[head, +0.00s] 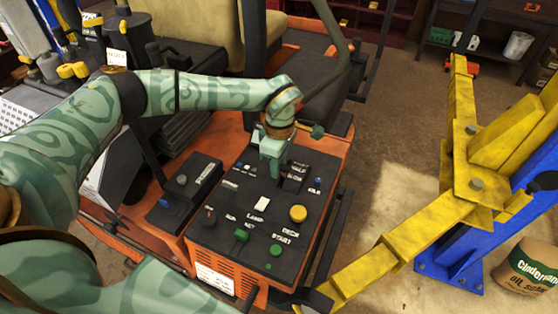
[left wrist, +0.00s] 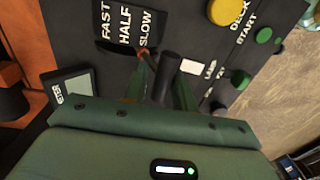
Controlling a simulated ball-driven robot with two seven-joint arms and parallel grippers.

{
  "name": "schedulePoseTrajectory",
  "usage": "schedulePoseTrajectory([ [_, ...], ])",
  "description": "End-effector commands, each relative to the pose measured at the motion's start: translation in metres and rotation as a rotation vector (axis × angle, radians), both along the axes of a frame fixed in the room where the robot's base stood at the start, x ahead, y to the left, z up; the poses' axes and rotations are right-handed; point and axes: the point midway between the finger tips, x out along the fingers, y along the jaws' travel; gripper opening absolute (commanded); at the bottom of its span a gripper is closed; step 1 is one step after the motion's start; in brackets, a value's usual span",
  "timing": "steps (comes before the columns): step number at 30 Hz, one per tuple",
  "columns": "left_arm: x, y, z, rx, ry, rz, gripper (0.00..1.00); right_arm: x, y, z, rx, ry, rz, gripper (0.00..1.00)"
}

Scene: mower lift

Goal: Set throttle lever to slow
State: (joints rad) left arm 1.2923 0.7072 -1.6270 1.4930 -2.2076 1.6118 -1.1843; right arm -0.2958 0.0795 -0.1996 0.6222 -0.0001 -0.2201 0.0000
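The throttle lever shows in the left wrist view as a dark knob (left wrist: 168,70), foreshortened, between the fingers of my left gripper (left wrist: 164,85). The throttle label (left wrist: 125,28) with FAST, HALF and SLOW lies just beyond the fingertips, SLOW nearest the knob. The fingers stand apart, with a small gap visible on the left of the knob; contact is unclear. In the head view my left gripper (head: 275,165) points down over the control panel (head: 225,225), next to the label (head: 297,170), and hides the lever. Its exact setting is hard to tell. My right gripper is not in view.
A yellow lift arm (head: 390,250) stands at the right.

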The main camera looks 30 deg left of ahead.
Motion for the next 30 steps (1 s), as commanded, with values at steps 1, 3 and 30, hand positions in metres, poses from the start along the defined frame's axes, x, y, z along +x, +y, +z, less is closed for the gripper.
schedulePoseTrajectory([
  [1,-0.01,-0.001,-0.01,0.003,0.03,-0.004,0.38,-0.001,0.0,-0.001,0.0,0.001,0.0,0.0],
  [3,-0.009,-0.001,-0.01,0.003,0.03,-0.004,0.38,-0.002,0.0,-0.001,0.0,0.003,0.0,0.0],
  [30,0.006,-0.001,0.133,0.002,0.015,-0.004,0.38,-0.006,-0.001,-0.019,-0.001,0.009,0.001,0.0],
])
